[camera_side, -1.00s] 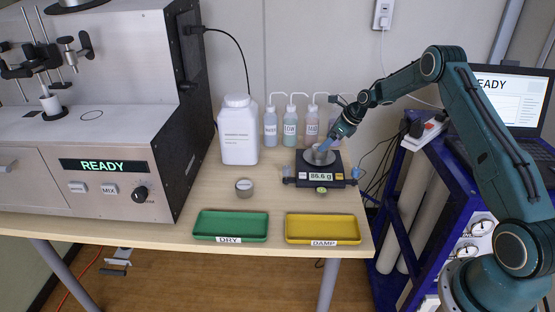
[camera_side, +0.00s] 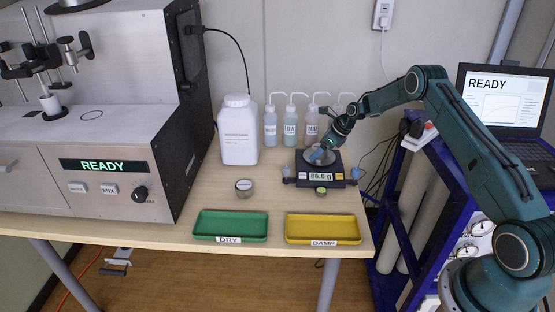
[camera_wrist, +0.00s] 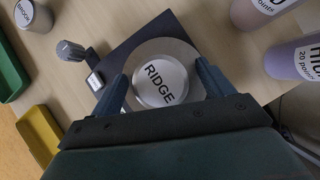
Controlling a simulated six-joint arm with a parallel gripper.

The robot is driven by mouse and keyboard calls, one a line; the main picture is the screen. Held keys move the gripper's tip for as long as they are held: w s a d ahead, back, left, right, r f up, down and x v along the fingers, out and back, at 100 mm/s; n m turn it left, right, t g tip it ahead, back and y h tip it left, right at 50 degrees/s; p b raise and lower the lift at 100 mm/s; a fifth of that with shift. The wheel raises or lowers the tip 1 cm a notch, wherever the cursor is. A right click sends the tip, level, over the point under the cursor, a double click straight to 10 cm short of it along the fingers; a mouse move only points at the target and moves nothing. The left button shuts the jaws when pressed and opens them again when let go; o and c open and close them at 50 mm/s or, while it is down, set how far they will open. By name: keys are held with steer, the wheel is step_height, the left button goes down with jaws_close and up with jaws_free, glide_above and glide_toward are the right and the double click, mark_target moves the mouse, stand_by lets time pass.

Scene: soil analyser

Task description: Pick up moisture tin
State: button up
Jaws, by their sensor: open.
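A round metal moisture tin with a lid marked "RIDGE" (camera_wrist: 165,84) sits on the round pan of the dark balance (camera_wrist: 112,55) in the wrist view. My gripper (camera_wrist: 161,75) is open, with one blue finger on each side of the tin. I cannot tell whether either finger touches it. In the side view my gripper (camera_side: 322,156) is down at the balance pan and mostly hides the tin. The balance display (camera_side: 320,176) appears to read 86.6 g. A second tin (camera_side: 244,188) stands on the table to the left; it also shows in the wrist view (camera_wrist: 33,15).
A green DRY tray (camera_side: 231,226) and a yellow DAMP tray (camera_side: 321,228) lie at the table's front. A white jug (camera_side: 239,130) and several labelled wash bottles (camera_side: 290,128) stand behind. The analyser (camera_side: 110,185) fills the left.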

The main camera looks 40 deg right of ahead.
stand_by(0.5)
steer(key=c, duration=1.2)
steer(key=shift+r, duration=0.1)
steer(key=shift+r, duration=4.9)
